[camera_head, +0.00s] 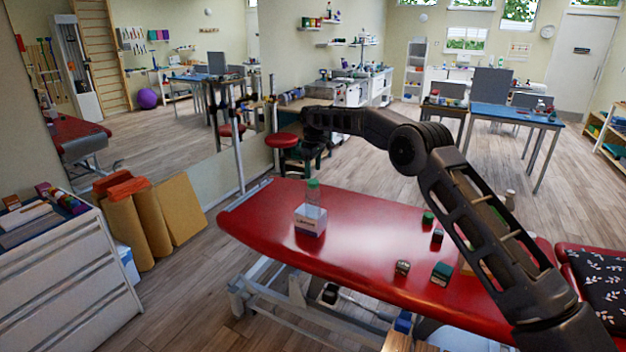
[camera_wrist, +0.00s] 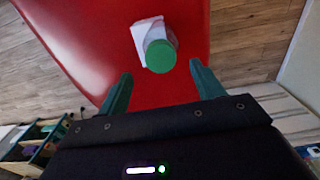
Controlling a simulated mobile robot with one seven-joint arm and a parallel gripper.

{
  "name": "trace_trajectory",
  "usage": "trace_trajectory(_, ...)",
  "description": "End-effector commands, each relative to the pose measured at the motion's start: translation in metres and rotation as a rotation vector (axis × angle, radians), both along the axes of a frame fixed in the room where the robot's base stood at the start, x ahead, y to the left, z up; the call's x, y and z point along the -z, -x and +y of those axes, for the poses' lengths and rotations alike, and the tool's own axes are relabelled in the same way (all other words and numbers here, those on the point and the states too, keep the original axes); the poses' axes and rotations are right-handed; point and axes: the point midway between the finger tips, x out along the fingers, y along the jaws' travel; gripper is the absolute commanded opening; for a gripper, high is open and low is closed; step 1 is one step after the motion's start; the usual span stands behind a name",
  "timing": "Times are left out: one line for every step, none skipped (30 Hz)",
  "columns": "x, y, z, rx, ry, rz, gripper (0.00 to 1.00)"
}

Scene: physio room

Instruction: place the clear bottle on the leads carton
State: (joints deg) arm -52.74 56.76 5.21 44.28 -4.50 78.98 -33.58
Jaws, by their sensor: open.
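The clear bottle (camera_head: 314,195) with a green cap stands upright on the white leads carton (camera_head: 309,222), near the far left end of the red treatment table. In the wrist view the green cap (camera_wrist: 161,56) covers most of the bottle, and part of the carton (camera_wrist: 145,30) shows behind it. My gripper (camera_wrist: 161,70) is open and empty, with its two fingers apart and the cap just beyond and between the tips. In the head view my gripper (camera_head: 317,155) is above the bottle, apart from it.
The red treatment table (camera_head: 365,245) has clear surface around the carton. Several small boxes and jars, including a green-topped box (camera_head: 441,273) and a small jar (camera_head: 402,267), stand to the right, near my arm. A red stool (camera_head: 282,140) stands behind the table.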

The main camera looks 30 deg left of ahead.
Motion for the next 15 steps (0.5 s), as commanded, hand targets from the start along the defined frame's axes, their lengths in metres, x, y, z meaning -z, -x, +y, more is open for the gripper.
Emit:
trace_trajectory(-0.011, 0.0, 0.0, 0.0, -0.002, -0.001, 0.67)
trace_trajectory(-0.016, -0.001, 0.0, 0.0, -0.002, -0.001, 0.67)
trace_trajectory(-0.023, -0.001, 0.0, 0.0, -0.002, -0.001, 0.67)
trace_trajectory(-0.027, 0.0, 0.0, 0.0, -0.001, -0.001, 0.67)
trace_trajectory(-0.032, -0.001, 0.0, 0.0, -0.001, -0.001, 0.67)
trace_trajectory(-0.037, -0.001, 0.0, 0.0, -0.001, -0.002, 0.67)
trace_trajectory(-0.04, -0.001, 0.0, 0.0, 0.0, -0.001, 0.67)
trace_trajectory(-0.043, -0.001, 0.0, 0.0, 0.0, -0.001, 0.67)
trace_trajectory(-0.047, -0.001, 0.0, 0.0, 0.0, -0.001, 0.67)
trace_trajectory(-0.05, -0.001, 0.0, 0.0, 0.0, -0.001, 0.67)
trace_trajectory(-0.051, -0.001, 0.0, 0.0, 0.0, -0.001, 0.67)
trace_trajectory(-0.053, 0.0, 0.0, 0.0, 0.001, -0.001, 0.67)
trace_trajectory(-0.054, 0.0, 0.0, 0.0, 0.001, -0.001, 0.67)
trace_trajectory(-0.055, 0.0, 0.0, 0.0, 0.001, 0.0, 0.67)
trace_trajectory(-0.056, 0.0, 0.0, 0.0, 0.002, 0.0, 0.67)
